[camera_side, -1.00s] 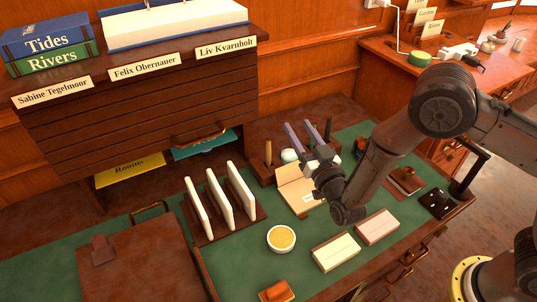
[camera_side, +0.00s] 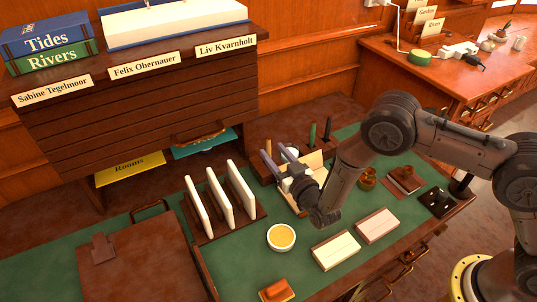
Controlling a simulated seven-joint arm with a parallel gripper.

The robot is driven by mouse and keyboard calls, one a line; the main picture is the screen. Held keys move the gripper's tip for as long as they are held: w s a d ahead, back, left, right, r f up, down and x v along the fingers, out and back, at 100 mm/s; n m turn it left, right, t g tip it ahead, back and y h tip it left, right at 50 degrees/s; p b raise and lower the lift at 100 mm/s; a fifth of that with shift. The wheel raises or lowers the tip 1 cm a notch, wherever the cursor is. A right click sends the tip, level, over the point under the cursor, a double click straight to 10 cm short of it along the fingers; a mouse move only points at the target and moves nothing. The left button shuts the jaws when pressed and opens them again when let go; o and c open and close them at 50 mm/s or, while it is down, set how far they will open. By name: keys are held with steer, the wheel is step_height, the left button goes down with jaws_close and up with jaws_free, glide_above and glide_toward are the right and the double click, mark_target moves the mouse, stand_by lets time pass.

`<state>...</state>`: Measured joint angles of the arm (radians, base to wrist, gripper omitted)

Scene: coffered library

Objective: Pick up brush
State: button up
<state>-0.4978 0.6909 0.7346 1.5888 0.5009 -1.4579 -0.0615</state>
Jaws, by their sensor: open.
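My gripper (camera_side: 274,150) is open, its two lavender fingers pointing up and left over the wooden holder (camera_side: 266,176) at the back of the green desk top. A thin tan upright stick (camera_side: 268,146), possibly the brush's handle, shows at the fingertips; the fingers hide most of it. I cannot tell whether they touch it. A green upright handle (camera_side: 312,134) and a dark one (camera_side: 328,129) stand farther right in the holder. No bristles are clear, so which one is the brush is uncertain.
A rack with several white upright panels (camera_side: 218,200) stands left of my gripper. The dark cabinet (camera_side: 140,115) rises behind it. A yellow-filled bowl (camera_side: 281,237), two pale blocks (camera_side: 336,250) and an amber jar (camera_side: 368,179) lie around. Green desk top is bare near the bowl.

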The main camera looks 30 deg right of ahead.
mark_target(270, 143)
steer(key=w, duration=0.5)
steer(key=shift+d+r, duration=0.1)
steer(key=shift+d, duration=0.25)
jaws_close()
